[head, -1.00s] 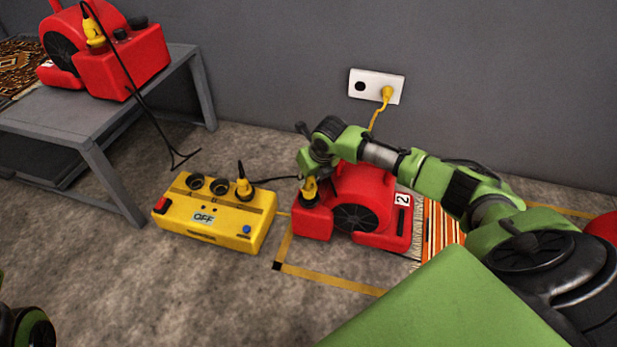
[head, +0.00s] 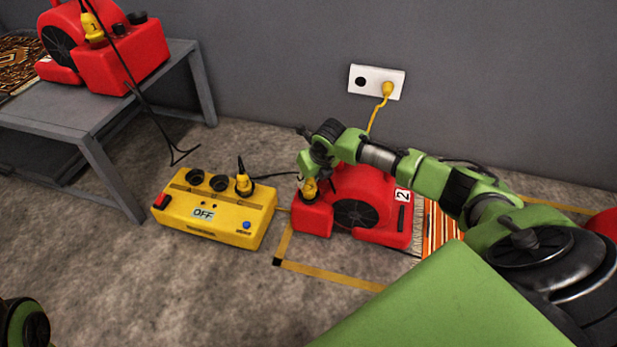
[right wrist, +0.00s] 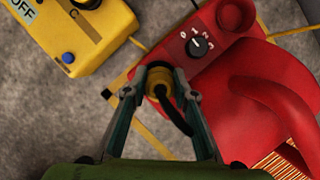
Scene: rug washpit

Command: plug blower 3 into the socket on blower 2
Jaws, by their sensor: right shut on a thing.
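Blower 2 (head: 385,226), red with a "2" label, stands on the floor. My right gripper (head: 309,182) is shut on a yellow plug (head: 311,190) at the left end of blower 2. In the right wrist view, the plug (right wrist: 160,77) is between the fingertips over the edge of the red panel, beside a dial (right wrist: 199,46). A black cord leaves the plug. The socket beneath is hidden, so I cannot tell how deep the plug sits. A red shape (head: 606,228), perhaps blower 3, is cut off at the right edge.
A yellow box (head: 205,222) reading OFF stands left of blower 2, with one plug (head: 243,184) in it. Another red blower (head: 130,55) is on a grey table (head: 95,122). A wall outlet (head: 362,80) holds a yellow plug. The floor in front is clear.

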